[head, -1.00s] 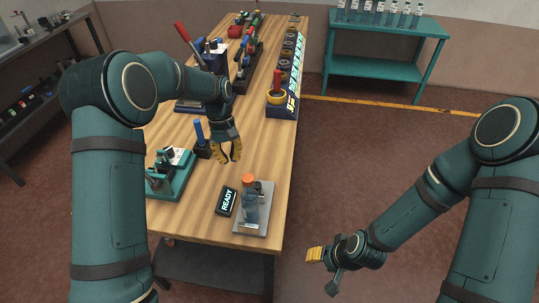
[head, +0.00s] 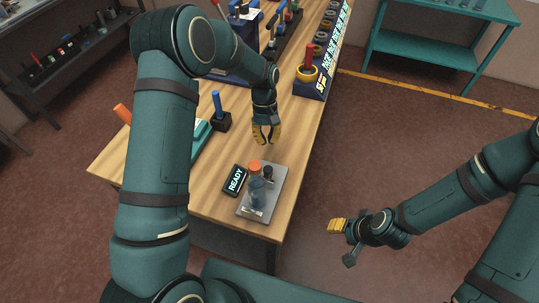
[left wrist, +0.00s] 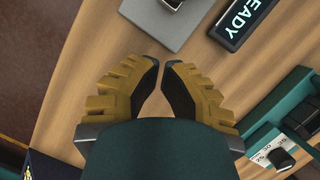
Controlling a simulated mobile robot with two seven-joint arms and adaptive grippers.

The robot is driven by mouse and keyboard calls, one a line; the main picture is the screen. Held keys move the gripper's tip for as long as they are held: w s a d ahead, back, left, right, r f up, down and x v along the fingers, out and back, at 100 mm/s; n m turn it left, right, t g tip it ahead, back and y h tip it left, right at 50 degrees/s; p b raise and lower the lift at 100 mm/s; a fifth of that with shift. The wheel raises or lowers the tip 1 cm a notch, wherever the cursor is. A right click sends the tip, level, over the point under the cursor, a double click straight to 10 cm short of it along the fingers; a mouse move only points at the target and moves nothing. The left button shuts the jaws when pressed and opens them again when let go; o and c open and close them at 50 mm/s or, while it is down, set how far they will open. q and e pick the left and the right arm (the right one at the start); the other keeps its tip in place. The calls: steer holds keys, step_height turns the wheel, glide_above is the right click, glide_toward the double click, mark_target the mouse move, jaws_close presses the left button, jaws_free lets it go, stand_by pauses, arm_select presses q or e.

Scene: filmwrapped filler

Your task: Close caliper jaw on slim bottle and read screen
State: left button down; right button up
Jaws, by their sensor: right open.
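A slim bottle (head: 256,190) with an orange cap stands upright on the grey caliper plate (head: 274,200) at the table's near end. A small dark knob stands beside it. The black screen (head: 235,180) left of the plate reads READY; it shows partly in the left wrist view (left wrist: 243,22). The plate's edge is also there (left wrist: 165,28). My left gripper (head: 264,142) hangs just behind the bottle, empty, its fingertips close together with a narrow gap (left wrist: 162,66). My right gripper (head: 337,226) is open and empty, off the table to the right.
A blue-handled tool stands in a black holder (head: 221,122). A teal fixture (head: 203,135) is partly hidden by my left arm; its scale shows in the left wrist view (left wrist: 283,150). A dark rack (head: 312,84) lines the table's right edge. A teal shelf (head: 440,53) stands back right.

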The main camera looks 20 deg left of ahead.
mark_target(267, 176)
arm_select(q)
steer(key=x, duration=0.3)
steer(key=shift+s+d+r, duration=0.1)
steer(key=shift+s+d, duration=0.05)
steer(key=shift+s, duration=0.1)
steer(key=shift+s+d+p, duration=0.15)
steer(key=shift+s+d, duration=0.05)
steer(key=shift+s, duration=0.3)
steer(key=shift+s+d+p, duration=0.15)
steer(key=shift+s+d, duration=0.1)
steer(key=shift+s, duration=0.2)
steer(key=shift+s+d, duration=0.25)
steer(key=shift+s, duration=0.3)
steer(key=shift+f, duration=0.25)
